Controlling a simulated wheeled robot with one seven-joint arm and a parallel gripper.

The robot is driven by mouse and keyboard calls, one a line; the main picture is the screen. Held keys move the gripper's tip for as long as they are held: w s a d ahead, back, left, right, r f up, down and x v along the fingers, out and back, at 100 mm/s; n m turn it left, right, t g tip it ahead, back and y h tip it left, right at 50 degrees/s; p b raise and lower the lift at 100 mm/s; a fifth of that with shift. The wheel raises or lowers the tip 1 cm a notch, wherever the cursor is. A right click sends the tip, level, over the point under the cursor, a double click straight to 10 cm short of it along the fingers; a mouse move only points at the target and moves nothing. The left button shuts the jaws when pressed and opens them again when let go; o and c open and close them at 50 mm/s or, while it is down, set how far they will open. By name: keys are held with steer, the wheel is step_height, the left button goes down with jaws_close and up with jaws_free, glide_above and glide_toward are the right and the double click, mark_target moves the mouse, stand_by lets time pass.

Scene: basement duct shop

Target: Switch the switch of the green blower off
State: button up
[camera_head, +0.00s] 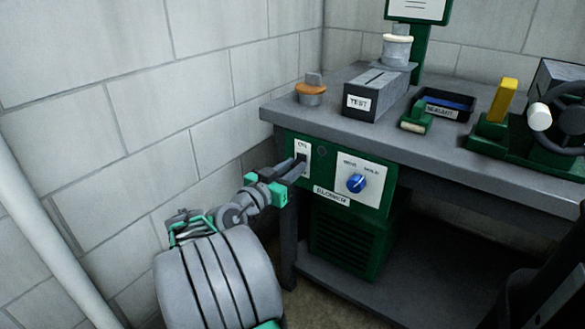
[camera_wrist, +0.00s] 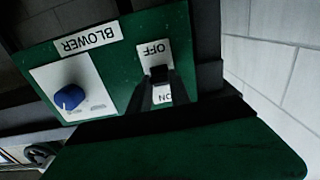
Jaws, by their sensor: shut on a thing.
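The green blower's control panel (camera_head: 330,150) is fixed under the front edge of the workbench, above a green louvred housing (camera_head: 345,240). It carries a white switch plate (camera_head: 303,146), a blue knob (camera_head: 356,183) and a label. My gripper (camera_head: 297,168) reaches the plate from the lower left. In the wrist view the panel appears upside down, with the BLOWER label (camera_wrist: 88,40), blue knob (camera_wrist: 68,97) and black switch (camera_wrist: 160,73) between OFF and ON. My gripper (camera_wrist: 155,92) is shut on the switch, its fingers partly covering it; its exact setting is unclear.
A block wall (camera_head: 130,110) stands close on the left.

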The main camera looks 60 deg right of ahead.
jaws_close()
steer(key=f+h+b, duration=0.1)
steer(key=b, duration=0.4)
steer(key=shift+r+h, duration=0.25)
steer(key=shift+h, duration=0.05)
steer(key=o, duration=1)
jaws_free()
steer(key=shift+a, duration=0.1)
